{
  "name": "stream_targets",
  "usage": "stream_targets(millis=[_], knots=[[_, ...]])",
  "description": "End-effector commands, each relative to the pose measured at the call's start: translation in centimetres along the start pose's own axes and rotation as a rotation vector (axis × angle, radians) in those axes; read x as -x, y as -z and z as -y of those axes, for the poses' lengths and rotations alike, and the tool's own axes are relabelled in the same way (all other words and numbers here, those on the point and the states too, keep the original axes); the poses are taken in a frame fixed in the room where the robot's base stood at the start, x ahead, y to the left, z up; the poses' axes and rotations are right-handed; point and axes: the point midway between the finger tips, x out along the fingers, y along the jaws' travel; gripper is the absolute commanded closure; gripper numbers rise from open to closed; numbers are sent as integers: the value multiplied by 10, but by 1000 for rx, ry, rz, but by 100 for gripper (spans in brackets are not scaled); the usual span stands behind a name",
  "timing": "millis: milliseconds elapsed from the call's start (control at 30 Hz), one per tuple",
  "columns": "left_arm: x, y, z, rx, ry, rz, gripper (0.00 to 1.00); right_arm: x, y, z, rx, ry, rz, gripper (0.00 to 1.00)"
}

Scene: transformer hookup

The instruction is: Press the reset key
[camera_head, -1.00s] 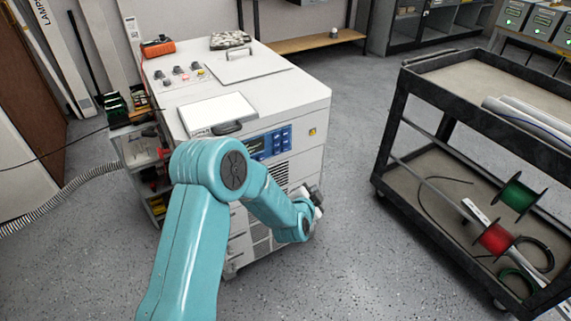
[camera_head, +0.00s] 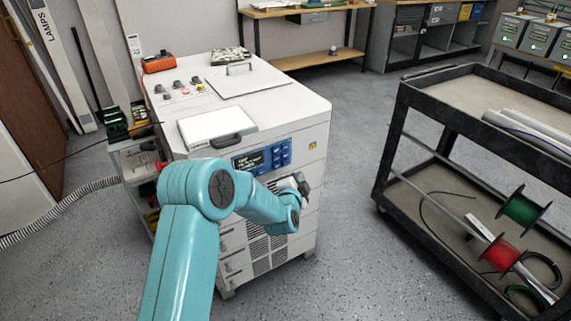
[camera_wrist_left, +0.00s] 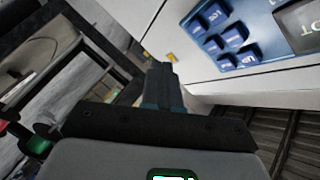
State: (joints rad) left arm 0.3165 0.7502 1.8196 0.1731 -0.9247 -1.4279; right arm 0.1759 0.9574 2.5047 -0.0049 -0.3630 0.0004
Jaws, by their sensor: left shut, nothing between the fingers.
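The white transformer cabinet (camera_head: 290,105) carries a blue control panel with a lit screen (camera_head: 249,161) and several blue keys (camera_head: 278,155) on its front. In the left wrist view the keys (camera_wrist_left: 226,40) are at the upper right, beside part of the screen (camera_wrist_left: 302,28). Their labels are too small and tilted to tell which is the reset key. My left gripper (camera_head: 304,187) is just below and right of the keys in the head view. In the left wrist view its shut, empty fingers (camera_wrist_left: 160,75) are left of and below the keys, apart from them. My right gripper is out of view.
A black cart (camera_head: 400,130) with wire spools (camera_head: 500,255) on its lower shelf stands at the right. A cable hose (camera_head: 60,207) runs along the floor at the left. Grey floor (camera_head: 345,200) is clear between cabinet and cart.

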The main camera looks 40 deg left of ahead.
Motion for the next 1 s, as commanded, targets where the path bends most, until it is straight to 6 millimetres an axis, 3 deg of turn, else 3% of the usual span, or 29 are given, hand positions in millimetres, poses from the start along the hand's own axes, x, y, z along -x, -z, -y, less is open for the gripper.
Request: stream_targets(millis=[333,1000], knots=[[-27,-21,19,0,1,0,100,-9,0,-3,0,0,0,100],[-30,-23,22,-1,-1,0,100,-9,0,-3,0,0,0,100]])
